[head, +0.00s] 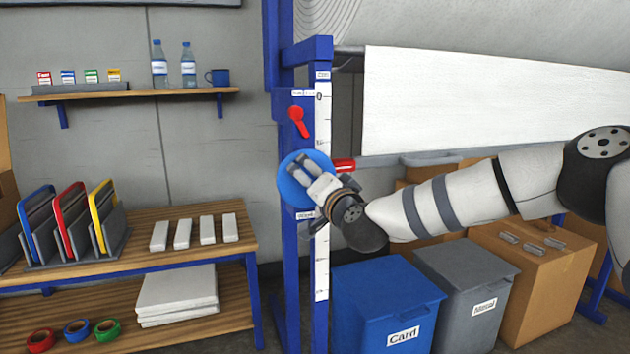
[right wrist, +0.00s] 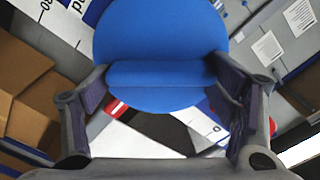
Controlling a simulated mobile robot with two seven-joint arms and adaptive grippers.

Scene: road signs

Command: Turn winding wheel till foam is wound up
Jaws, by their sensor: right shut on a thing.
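The blue winding wheel (head: 292,190) is mounted on the front of the blue upright frame. In the right wrist view the wheel (right wrist: 160,30) fills the upper middle, with a raised blue bar (right wrist: 160,74) across its face. My right gripper (head: 302,172) is at the wheel and shut on this bar, its two fingers on either side in the right wrist view (right wrist: 162,95). The white foam sheet (head: 500,105) hangs from the large roll (head: 420,20) at the upper right. My left gripper is not in view.
A red lever (head: 298,121) sits above the wheel, and a white scale (head: 322,200) runs down the frame. A blue Card bin (head: 375,290), a grey bin (head: 455,265) and a cardboard box (head: 540,270) stand below my right arm. A wooden bench (head: 130,258) stands left.

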